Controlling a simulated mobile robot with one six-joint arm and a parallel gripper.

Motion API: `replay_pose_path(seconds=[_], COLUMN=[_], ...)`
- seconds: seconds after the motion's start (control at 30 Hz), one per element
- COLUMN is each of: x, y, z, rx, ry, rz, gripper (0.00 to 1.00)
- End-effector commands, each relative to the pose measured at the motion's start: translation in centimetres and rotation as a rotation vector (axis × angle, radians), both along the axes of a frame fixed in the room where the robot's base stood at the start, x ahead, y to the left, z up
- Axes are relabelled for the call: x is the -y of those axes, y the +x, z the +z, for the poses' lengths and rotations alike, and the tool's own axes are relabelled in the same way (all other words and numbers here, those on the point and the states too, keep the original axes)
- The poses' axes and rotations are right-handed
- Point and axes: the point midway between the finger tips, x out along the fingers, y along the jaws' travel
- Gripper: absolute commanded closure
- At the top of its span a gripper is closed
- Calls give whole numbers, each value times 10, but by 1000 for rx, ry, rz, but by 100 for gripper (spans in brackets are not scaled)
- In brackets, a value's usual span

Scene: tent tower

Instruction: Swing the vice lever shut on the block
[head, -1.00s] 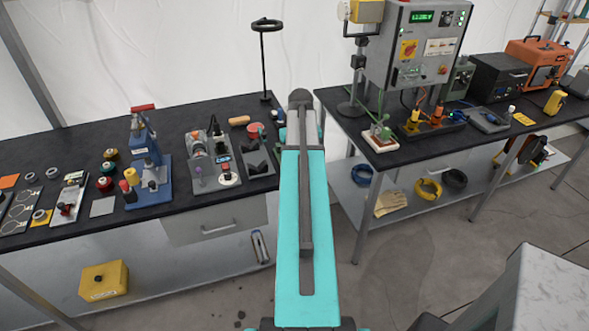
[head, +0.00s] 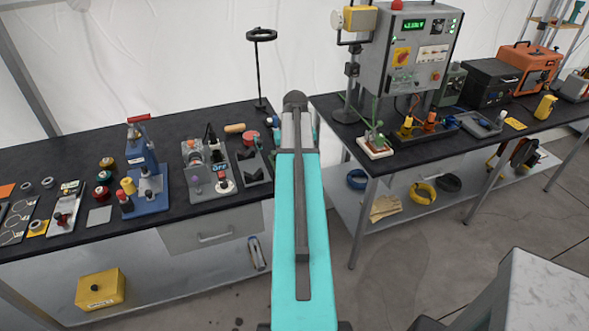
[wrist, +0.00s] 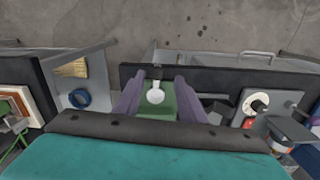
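In the wrist view my gripper (wrist: 157,82) shows as two purple fingers held apart. Between them, at the near edge of the black bench, is a green body (wrist: 178,100), seemingly the vice. A pale lever with a round white end (wrist: 155,96) lies over it, its narrow part pointing towards the top of the picture. I cannot tell whether the fingers touch the lever. I cannot make out a separate block in the vice. In the head view my turquoise arm covers the gripper and this spot.
Black angled pieces (wrist: 218,108) and a panel with a red-and-white knob (wrist: 256,108) sit right of the fingers. A blue press (head: 148,180) stands on the left bench. A tall ring stand (head: 261,70) rises behind. A gap separates the benches.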

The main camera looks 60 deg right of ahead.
Motion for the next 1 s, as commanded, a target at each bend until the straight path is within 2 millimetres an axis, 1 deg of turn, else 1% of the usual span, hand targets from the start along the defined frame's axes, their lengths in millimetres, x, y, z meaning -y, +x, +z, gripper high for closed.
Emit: replay_pose_path(seconds=[0.03, 0.6, 0.9, 1.0], x=[0, 1, 1, 1], y=[0, 0, 1, 1], z=[10, 76, 105, 111], rx=[1, 1, 3, 2], ry=[-1, 0, 0, 1], rz=[0, -1, -1, -1], gripper=[63, 63, 63, 63])
